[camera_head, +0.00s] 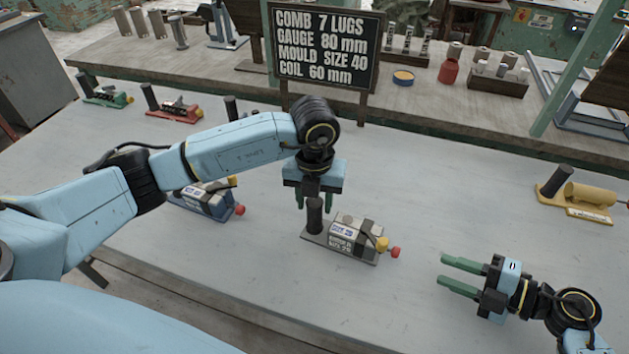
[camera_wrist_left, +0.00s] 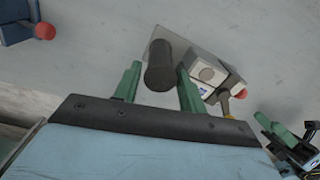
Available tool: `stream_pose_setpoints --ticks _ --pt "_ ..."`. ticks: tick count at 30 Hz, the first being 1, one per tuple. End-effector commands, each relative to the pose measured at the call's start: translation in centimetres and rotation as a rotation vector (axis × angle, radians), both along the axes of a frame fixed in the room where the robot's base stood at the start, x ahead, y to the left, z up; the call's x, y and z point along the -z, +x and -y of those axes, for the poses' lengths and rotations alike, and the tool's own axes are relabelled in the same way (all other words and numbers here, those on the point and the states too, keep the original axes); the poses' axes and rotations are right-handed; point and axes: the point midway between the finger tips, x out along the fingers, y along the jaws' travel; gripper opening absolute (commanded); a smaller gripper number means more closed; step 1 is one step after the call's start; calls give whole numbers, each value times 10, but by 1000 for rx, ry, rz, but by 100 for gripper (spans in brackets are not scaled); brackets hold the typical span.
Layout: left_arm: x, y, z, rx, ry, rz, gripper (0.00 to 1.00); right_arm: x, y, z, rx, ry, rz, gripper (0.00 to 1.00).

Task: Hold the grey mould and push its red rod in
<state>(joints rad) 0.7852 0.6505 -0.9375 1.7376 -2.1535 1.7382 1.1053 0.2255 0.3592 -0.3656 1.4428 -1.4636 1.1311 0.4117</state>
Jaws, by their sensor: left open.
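The grey mould (camera_head: 345,240) stands on a flat grey plate at the middle front of the table, with white labels. A dark upright post (camera_head: 314,217) rises at its left end. The red knob of its rod (camera_head: 394,252) sticks out at the right, past a yellow collar (camera_head: 382,243). My left gripper (camera_head: 314,203) is open, pointing down over the post. In the left wrist view the post (camera_wrist_left: 159,66) shows between its fingertips; I cannot tell whether they touch it. My right gripper (camera_head: 450,270) is open and empty, right of the red knob and pointing left towards it.
A blue mould (camera_head: 205,201) with a red knob lies left, partly behind my left arm. Green (camera_head: 105,96) and red (camera_head: 172,110) moulds stand far left, a yellow one (camera_head: 580,196) at right. A black sign (camera_head: 325,47) stands behind. The table between is clear.

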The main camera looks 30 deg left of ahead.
Motion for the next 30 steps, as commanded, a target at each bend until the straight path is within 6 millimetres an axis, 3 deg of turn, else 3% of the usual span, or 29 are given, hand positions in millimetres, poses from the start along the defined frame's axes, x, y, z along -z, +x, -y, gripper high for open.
stream_pose_setpoints --ticks 3,9,21,30 --pt "22 0 0 -1 -1 -3 41 0 0 0 0 0 0 36" --pt "45 0 0 0 0 -1 41 0 0 0 0 0 0 36" --pt "52 0 0 0 -1 1 41 0 0 0 0 0 0 36" --pt "51 0 0 0 -1 1 3 0 0 0 0 0 0 36"
